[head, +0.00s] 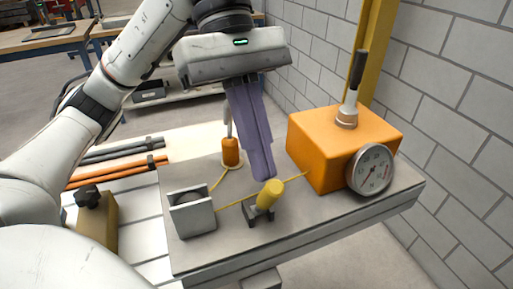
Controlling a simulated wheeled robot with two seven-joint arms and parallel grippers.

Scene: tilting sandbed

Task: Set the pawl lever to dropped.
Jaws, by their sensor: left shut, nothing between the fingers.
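My left gripper (262,176) reaches down from above with its long purple-grey fingers shut and empty. Its tips are right behind a short lever with a yellow cylindrical grip (269,194), which leans up and to the right from a small dark bracket on the grey plate. This looks like the pawl lever, though no label shows. I cannot tell whether the fingertips touch it. A second lever, with a black handle (356,70), stands nearly upright on an orange box (318,140). My right gripper is out of view.
The grey plate (330,218) also bears a round dial gauge (371,169), a grey block (192,213) and an orange-based post (231,152) left of my fingers. Yellow lines run between the fittings. A yellow column (376,40) and block wall stand close on the right.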

